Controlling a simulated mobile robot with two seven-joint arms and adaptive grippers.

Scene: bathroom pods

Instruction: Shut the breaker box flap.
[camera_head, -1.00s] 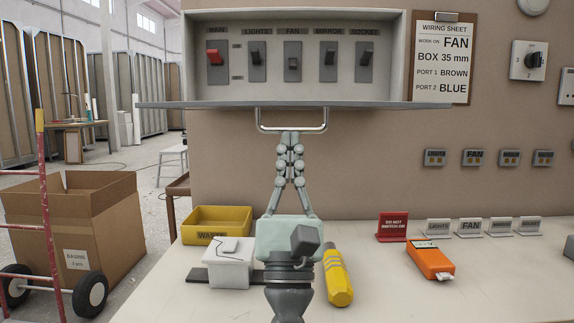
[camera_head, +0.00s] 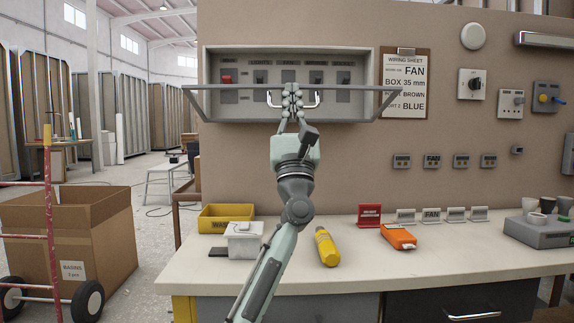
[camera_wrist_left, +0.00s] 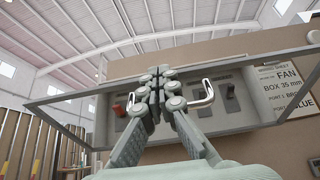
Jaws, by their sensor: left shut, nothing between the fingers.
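The breaker box (camera_head: 212,60) hangs on the brown wall, with a row of switches inside, one of them red. Its flap (camera_head: 196,100) has a grey frame and a see-through pane. It stands tilted partly up, its lower edge at the box's bottom and its upper edge out from the box. My left gripper (camera_head: 291,91) is shut and empty, with its fingertips at the middle of the flap by the U-shaped handle (camera_head: 312,101). The wrist view shows the fingers (camera_wrist_left: 160,76) in front of the flap, between the handle's ends (camera_wrist_left: 205,96). Exact contact is hidden. My right gripper is out of view.
A clipboard (camera_head: 402,85) hangs right beside the box, close to the flap's right end. Below, the bench (camera_head: 360,262) holds a yellow bin (camera_head: 225,218), a white box (camera_head: 243,241), a yellow tool (camera_head: 326,247) and an orange device (camera_head: 398,236). A cardboard box (camera_head: 70,235) stands at left.

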